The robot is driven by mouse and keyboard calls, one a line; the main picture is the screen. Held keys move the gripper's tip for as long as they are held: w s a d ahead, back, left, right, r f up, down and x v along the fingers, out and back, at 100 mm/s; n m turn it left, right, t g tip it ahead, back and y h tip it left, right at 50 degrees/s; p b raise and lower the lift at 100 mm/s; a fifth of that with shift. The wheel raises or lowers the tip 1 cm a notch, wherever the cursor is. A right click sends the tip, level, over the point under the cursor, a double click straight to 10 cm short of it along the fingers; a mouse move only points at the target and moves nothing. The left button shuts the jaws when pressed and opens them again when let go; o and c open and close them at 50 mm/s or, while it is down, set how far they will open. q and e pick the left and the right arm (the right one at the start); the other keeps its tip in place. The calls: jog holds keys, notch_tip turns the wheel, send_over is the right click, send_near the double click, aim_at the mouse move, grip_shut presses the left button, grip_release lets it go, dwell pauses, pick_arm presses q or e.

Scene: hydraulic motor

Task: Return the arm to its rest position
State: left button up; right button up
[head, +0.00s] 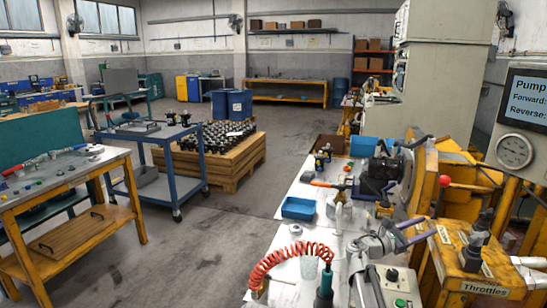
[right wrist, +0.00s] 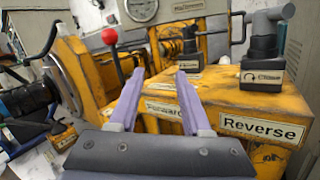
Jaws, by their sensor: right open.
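My right gripper (head: 417,231) is at the right of the bench in the head view, with its two purple fingers pointing right toward the yellow control box (head: 462,270). In the right wrist view its fingers (right wrist: 157,78) are apart with nothing between them. They are in front of the yellow box, whose "Forward" label (right wrist: 163,110) is partly hidden by a finger. The "Reverse" label (right wrist: 262,129) and a black-based lever (right wrist: 262,62) show to the right of the fingers. My left gripper is not in view.
The white bench (head: 283,270) holds a red coiled hose (head: 290,250), a blue tray (head: 298,208) and a grey switch box (head: 398,285). A red ball-topped lever (head: 445,181) stands on the yellow machine.

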jog(key=s+a+f+m+g+y+p, duration=0.1)
jog(key=s+a+m+y+p, duration=0.3)
jog(key=a, duration=0.8)
jog(key=s+a+f+m+g+y+p, duration=0.2)
jog(key=s+a+m+y+p, duration=0.3)
jog(key=s+a, duration=0.8)
jog(key=s+a+f+m+g+y+p, duration=0.2)
jog(key=s+a+m+y+p, duration=0.3)
jog(key=s+a+y+p, duration=0.4)
jog(key=a+f+p, duration=0.1)
jog(key=a, duration=0.3)
jog(key=shift+s, duration=0.2)
